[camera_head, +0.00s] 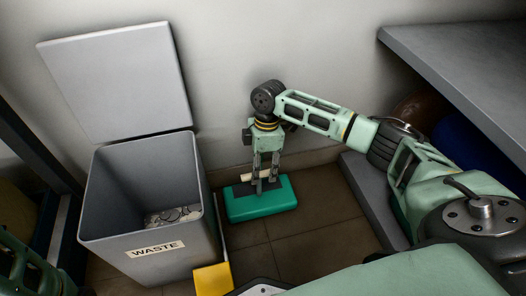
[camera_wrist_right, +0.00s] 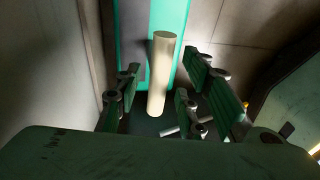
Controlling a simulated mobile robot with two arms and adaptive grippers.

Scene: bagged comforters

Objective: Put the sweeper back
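The sweeper appears to be the teal block-like head (camera_head: 262,207) with a short cream handle (camera_head: 246,177), on the floor by the back wall. My right gripper (camera_head: 264,180) points down over it. In the right wrist view the cream handle (camera_wrist_right: 160,75) stands between the fingers of my right gripper (camera_wrist_right: 160,90), with gaps on both sides, so the fingers are open around it and not clamped. The teal head (camera_wrist_right: 175,18) shows behind the handle. Part of my left arm shows at the lower left of the head view; its gripper is not visible.
A grey bin marked WASTE (camera_head: 150,246), lid raised against the wall, holds some crumpled scraps (camera_head: 175,215). A yellow pan-like piece (camera_head: 213,280) with a thin upright pole stands beside it. A grey shelf (camera_head: 470,70) is at right. Tiled floor (camera_head: 310,240) is clear between.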

